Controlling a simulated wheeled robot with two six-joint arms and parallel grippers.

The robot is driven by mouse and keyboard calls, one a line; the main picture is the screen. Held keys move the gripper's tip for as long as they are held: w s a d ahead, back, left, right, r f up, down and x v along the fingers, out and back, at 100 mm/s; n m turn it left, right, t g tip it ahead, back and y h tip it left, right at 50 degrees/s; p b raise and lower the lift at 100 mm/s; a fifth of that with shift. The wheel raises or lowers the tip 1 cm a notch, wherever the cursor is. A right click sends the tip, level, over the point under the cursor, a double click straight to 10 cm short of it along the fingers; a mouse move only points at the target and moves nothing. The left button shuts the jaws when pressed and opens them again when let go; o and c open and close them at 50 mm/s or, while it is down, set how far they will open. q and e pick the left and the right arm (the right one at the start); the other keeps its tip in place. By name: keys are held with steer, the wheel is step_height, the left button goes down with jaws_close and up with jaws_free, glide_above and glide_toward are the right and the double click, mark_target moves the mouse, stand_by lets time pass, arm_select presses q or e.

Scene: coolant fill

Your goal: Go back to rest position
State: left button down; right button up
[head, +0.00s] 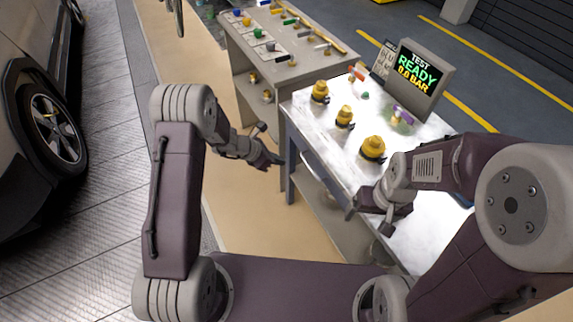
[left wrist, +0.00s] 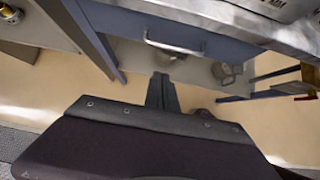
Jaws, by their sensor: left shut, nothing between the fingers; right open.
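My left gripper (head: 272,161) is shut and empty in the head view, held in the air just left of the white-topped table. In the left wrist view its dark fingers (left wrist: 162,92) are together, with the table's blue frame and a drawer handle beyond. My right gripper (head: 370,217) is open and empty over the near part of the table, its fingers partly hidden by its own wrist.
The white-topped table (head: 335,150) carries several yellow-brass fittings (head: 373,148) and a display (head: 416,76) reading "TEST READY 0.0 BAR". A grey bench (head: 270,52) with coloured parts stands behind. A car (head: 40,110) is at left. Floor between car and table is clear.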

arm_select(q)
steer(key=shift+v, duration=1.25)
